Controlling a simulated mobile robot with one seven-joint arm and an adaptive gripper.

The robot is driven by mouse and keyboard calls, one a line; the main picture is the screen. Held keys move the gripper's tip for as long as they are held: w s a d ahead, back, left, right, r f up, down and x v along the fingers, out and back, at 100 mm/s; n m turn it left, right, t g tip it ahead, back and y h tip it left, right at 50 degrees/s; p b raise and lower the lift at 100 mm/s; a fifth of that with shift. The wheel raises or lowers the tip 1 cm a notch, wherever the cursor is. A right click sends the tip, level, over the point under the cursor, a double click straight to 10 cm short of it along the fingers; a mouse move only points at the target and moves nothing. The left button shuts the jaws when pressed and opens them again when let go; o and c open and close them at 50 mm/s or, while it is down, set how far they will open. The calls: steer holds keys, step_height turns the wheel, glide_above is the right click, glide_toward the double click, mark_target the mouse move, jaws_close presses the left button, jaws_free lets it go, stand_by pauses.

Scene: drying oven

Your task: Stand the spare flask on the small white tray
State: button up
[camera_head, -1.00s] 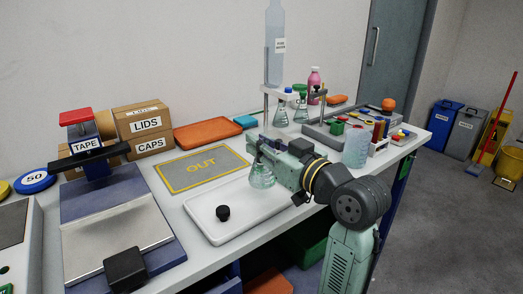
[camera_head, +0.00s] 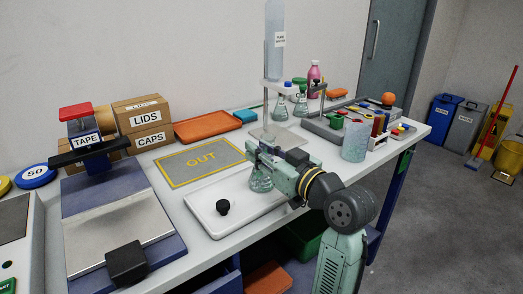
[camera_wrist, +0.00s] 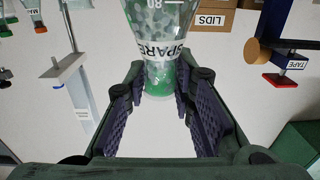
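The spare flask (camera_head: 261,181), a clear conical flask with a greenish tint, is upright over the right part of the small white tray (camera_head: 208,222). In the wrist view its "SPARE" label (camera_wrist: 166,51) shows inverted, with its neck between my finger pads. My gripper (camera_head: 257,158) reaches in from the right and is shut on the flask's neck. The flask's base is at or just above the tray surface; I cannot tell whether it touches. A small black stopper-like piece (camera_head: 223,207) is on the tray's left part.
The grey "OUT" mat (camera_head: 190,173) is behind the tray. A bottle stand (camera_head: 266,108), two other flasks (camera_head: 300,106) and a clear beaker (camera_head: 355,141) are to the right. A blue press-like device (camera_head: 120,225) stands left. The bench's front edge is close to the tray.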

steer(key=o, duration=0.3)
steer(key=shift+r, duration=0.15)
steer(key=shift+r+p, duration=0.2)
steer(key=shift+p, duration=0.1)
steer(key=b+v, duration=0.3)
steer(key=v, duration=0.9)
steer(key=shift+f, duration=0.1)
